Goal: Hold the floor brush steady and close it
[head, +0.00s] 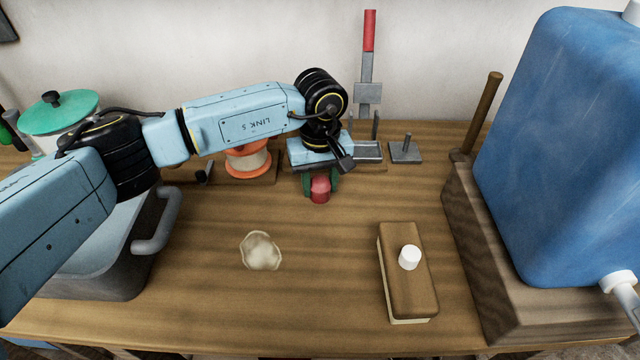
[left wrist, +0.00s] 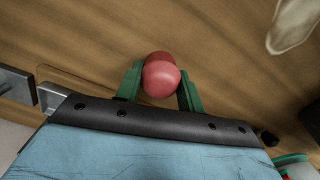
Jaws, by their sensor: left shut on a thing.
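A wooden block with a pale underside and a white knob on top (head: 405,285), which looks like the floor brush, lies on the table right of centre. My left gripper (head: 320,184) is well behind and to the left of it, pointing down at the table. Its green fingers are shut on a small red rounded thing (head: 320,193). The left wrist view shows this red thing (left wrist: 160,75) between the two fingers (left wrist: 158,90). I cannot tell whether it touches the table. My right gripper is not in view.
A blue tank (head: 560,150) stands on a wooden stand (head: 465,220) at the right. A grey basin (head: 110,250) is at the left. An orange-rimmed spool (head: 248,160) and a red-handled metal tool (head: 368,70) stand behind.

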